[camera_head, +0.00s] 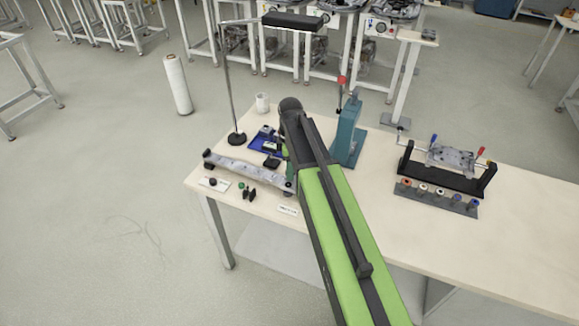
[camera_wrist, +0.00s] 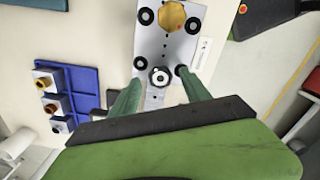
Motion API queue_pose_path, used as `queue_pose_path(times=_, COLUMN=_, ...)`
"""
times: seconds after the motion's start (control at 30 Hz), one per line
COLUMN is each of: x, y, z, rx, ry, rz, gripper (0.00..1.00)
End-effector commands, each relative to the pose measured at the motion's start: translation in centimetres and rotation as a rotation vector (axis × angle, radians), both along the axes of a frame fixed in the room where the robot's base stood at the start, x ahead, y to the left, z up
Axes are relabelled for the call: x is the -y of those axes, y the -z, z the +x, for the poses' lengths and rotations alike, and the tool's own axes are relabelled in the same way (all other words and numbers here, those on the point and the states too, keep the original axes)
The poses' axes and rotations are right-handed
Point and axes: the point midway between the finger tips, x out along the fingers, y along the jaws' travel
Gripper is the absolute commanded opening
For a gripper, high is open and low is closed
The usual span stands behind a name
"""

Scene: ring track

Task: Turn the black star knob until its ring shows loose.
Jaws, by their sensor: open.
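In the wrist view a dark round knob (camera_wrist: 159,75) with a pale, patterned centre sits on a light grey plate (camera_wrist: 165,45). I take it for the black star knob; its lobes and ring marking are too small to read. My gripper (camera_wrist: 157,76) has its two green fingers apart, one on each side of the knob. I see gaps between fingertips and knob, but cannot tell the height between them. In the head view my green and black arm reaches over the table and hides the knob; my gripper is mostly hidden there too.
A brass-coloured disc (camera_wrist: 172,15) and several black rings are on the plate. A blue tray (camera_wrist: 68,92) with small blocks lies left of my fingers. A teal press (camera_head: 347,135) stands right of my arm. A lamp (camera_head: 237,138) and a metal rail (camera_head: 235,168) are left.

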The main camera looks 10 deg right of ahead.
Motion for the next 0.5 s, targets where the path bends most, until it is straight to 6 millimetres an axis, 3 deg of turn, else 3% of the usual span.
queue_pose_path(times=0.03, x=0.0, y=-1.5, z=0.0, rx=0.000, ry=0.000, rz=0.000, gripper=0.55)
queue_pose_path(times=0.5, x=0.0, y=-11.8, z=0.1, rx=0.000, ry=0.000, rz=0.000, gripper=0.55)
